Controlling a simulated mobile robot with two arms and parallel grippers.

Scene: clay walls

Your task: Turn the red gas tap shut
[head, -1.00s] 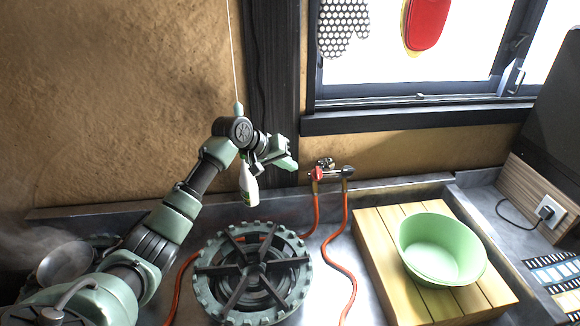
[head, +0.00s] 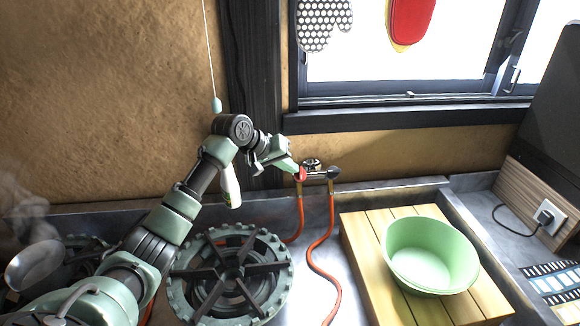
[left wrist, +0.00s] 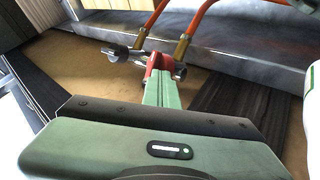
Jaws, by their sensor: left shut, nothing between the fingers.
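The red gas tap (head: 301,175) sits on a short pipe fitting low on the clay wall, left of a dark grey knob (head: 333,173). My left gripper (head: 293,167) reaches in from the left with its fingers shut and empty, the tips right at the tap and partly covering it. In the left wrist view the red tap (left wrist: 159,62) shows just beyond the closed green fingers (left wrist: 161,80). The tips look to be against it or very close; I cannot tell if they touch. The tap lever's exact angle is hard to see. My right gripper is not in view.
Orange hoses (head: 318,245) run down from the fitting. A gas burner (head: 232,275) stands below my arm. A pale green bowl (head: 430,257) sits on a slatted wooden board (head: 362,250) to the right. A white bottle (head: 230,185) is close behind my wrist.

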